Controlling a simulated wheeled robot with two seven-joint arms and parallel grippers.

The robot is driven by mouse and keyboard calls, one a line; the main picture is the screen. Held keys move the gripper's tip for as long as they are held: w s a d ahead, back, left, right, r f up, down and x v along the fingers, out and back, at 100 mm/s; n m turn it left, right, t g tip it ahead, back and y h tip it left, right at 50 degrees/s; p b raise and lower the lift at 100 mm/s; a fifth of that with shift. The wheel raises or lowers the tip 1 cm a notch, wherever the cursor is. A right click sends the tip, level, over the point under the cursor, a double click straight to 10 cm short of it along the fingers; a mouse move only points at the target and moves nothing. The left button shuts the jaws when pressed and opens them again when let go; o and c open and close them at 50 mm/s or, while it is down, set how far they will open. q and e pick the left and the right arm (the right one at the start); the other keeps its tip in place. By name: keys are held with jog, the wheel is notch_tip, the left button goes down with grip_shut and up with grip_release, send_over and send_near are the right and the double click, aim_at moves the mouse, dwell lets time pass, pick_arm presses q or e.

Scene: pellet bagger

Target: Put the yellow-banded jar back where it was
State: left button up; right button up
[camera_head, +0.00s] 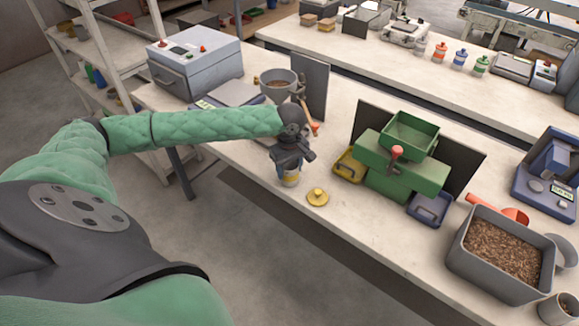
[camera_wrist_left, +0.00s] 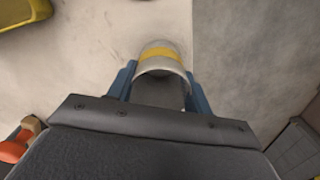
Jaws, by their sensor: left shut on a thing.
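The yellow-banded jar (camera_head: 290,178) is at the front edge of the workbench, below my left gripper (camera_head: 287,166). My left gripper is shut on the jar. In the left wrist view the pale jar with its yellow band (camera_wrist_left: 160,54) sits between the two blue fingers (camera_wrist_left: 160,85). I cannot tell whether its base touches the bench. A yellow lid with a knob (camera_head: 317,197) lies on the bench just right of the jar. My right gripper is not in view.
A green machine (camera_head: 402,165) stands right of the jar, with a yellow tray (camera_head: 348,166) and a blue tray (camera_head: 429,208) beside it. A grey bin of pellets (camera_head: 478,268) is further right. A pot (camera_head: 279,85) and an upright dark panel (camera_head: 311,85) stand behind my gripper.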

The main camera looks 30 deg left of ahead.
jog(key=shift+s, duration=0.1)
pick_arm(q)
jog(key=o, duration=0.9)
jog(key=shift+f, duration=0.1)
jog(key=shift+o, duration=1.4)
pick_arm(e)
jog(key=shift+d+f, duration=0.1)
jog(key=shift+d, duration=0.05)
pick_arm(q)
jog(key=shift+r, duration=0.25)
notch_tip(320, 180, up, 12)
jog(key=b, duration=0.3)
jog(key=shift+b, duration=0.3)
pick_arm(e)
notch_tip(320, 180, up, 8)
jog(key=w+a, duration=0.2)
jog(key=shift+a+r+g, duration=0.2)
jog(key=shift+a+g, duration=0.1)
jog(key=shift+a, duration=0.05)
pick_arm(q)
jog(key=shift+f, duration=0.15)
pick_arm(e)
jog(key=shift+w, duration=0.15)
